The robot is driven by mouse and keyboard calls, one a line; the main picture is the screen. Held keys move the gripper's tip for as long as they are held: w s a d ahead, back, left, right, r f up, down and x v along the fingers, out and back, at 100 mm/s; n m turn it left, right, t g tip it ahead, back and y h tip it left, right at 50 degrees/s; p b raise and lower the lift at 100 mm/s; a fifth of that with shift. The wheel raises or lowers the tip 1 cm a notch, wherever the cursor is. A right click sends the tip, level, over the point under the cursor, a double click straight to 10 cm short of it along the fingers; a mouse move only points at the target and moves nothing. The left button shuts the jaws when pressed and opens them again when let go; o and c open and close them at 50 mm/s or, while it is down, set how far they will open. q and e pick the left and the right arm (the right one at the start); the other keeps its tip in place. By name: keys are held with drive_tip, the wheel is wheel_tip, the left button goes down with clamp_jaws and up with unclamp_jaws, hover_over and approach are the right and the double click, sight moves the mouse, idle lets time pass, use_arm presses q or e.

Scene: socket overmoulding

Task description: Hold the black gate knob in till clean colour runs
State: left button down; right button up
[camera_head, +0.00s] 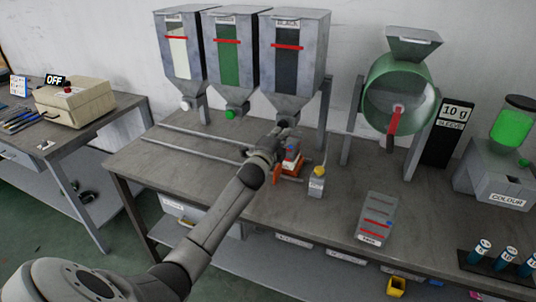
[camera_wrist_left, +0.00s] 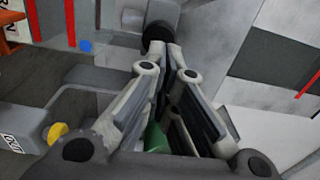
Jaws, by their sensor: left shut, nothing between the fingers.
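Three grey hoppers stand at the back of the bench. The right one (camera_head: 312,48) has a black window strip, and my left arm reaches up to its outlet. My left gripper (camera_head: 284,129) is at that outlet, partly hidden by its own wrist. In the left wrist view, the gripper (camera_wrist_left: 166,50) has its fingers shut together with nothing between them. The tips are right at the round black knob (camera_wrist_left: 157,33) and seem to touch it. How far in the knob is cannot be told. An orange and blue item (camera_head: 292,159) is below the outlet. My right gripper is not in view.
The white hopper (camera_head: 178,47) and green hopper (camera_head: 228,47) are to the left.

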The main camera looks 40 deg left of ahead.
use_arm(q)
drive_tip(key=b+v, duration=0.1)
drive_tip(key=v, duration=0.8)
drive_tip(key=shift+s+f, duration=0.2)
drive_tip(key=shift+s, duration=0.05)
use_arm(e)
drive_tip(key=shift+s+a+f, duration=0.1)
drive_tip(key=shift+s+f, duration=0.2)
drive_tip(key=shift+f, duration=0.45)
use_arm(q)
drive_tip(key=shift+d, duration=0.1)
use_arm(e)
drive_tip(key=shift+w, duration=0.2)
